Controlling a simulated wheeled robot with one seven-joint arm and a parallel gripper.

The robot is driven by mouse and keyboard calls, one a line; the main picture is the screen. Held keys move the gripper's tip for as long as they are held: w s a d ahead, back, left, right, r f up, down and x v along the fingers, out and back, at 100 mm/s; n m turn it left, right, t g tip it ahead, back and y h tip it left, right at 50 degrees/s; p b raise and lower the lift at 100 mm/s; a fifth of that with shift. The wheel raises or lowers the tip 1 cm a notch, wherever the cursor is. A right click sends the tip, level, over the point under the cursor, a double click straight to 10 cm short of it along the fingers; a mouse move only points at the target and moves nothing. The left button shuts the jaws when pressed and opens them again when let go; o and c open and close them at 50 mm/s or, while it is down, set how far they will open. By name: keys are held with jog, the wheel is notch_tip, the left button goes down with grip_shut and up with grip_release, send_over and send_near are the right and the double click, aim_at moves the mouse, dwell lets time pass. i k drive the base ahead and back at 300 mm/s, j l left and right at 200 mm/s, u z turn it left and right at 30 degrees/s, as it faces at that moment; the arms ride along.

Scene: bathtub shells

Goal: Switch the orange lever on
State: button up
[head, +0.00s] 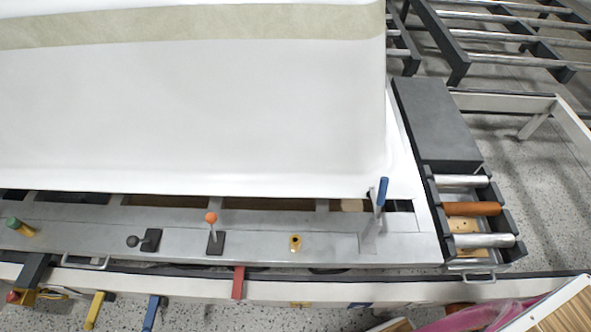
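The orange lever (211,218) is a round orange knob on a thin stem, rising from a dark base plate on the grey metal panel (270,245). It stands close to upright in the head view, just in front of the white tub shell. I cannot tell from this view which way counts as on. My gripper does not show in the head view.
Nearby on the panel are a black-knobbed lever (133,241), a brass fitting (295,242), a blue-handled lever (382,191) and a green knob (13,223). The large white tub shell (200,120) fills the back. Rollers (472,209) stand at right.

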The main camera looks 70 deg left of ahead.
aim_at(211, 218)
jog(key=k+u, duration=0.35)
jog(key=i+j+u, duration=0.1)
jog(key=u, duration=2.8)
jog(key=l+u, duration=0.1)
jog(key=l, duration=0.15)
jog(key=k, duration=0.05)
